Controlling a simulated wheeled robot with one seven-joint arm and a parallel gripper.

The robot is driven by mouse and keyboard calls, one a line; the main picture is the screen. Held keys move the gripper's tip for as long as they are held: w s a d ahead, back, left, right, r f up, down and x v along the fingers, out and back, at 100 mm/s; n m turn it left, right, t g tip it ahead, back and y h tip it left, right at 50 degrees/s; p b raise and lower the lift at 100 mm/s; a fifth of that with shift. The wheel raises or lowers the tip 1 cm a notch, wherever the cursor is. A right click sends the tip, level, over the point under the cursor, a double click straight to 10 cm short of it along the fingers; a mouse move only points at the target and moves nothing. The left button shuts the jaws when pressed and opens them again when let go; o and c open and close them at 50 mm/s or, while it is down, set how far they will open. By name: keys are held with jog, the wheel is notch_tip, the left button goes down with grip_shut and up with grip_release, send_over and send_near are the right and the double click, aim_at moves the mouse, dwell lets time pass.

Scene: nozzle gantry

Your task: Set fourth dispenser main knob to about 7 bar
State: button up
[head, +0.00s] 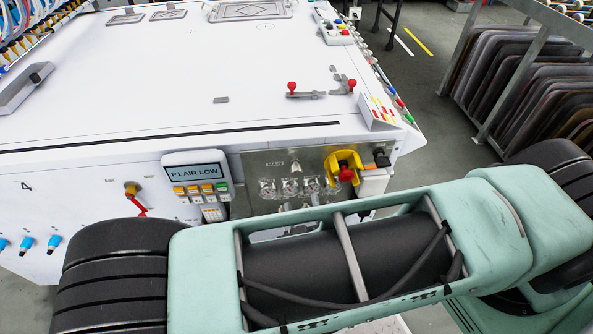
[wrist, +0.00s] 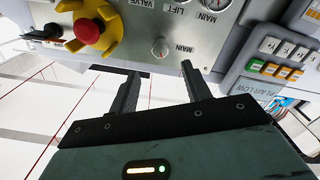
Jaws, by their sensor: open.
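In the wrist view, which is upside down, a metal panel (wrist: 203,48) carries lettering reading MAIN, VALVE and LIFT. In the head view the panel (head: 252,162) shows a row of several gauges or knobs (head: 290,187). My arm covers its lower part and my gripper. I cannot tell which knob is the fourth dispenser's main knob.
A red knob on a yellow base (head: 345,173) projects right of the gauges and also shows in the wrist view (wrist: 88,31). A display (head: 194,171) left of the panel reads P1 AIR LOW, with coloured buttons below. A red-handled valve (head: 133,192) projects farther left.

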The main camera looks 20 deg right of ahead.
aim_at(297, 174)
jog(key=p+x, duration=0.1)
jog(key=x, duration=0.9)
jog(key=shift+w, duration=0.15)
jog(key=c, duration=1)
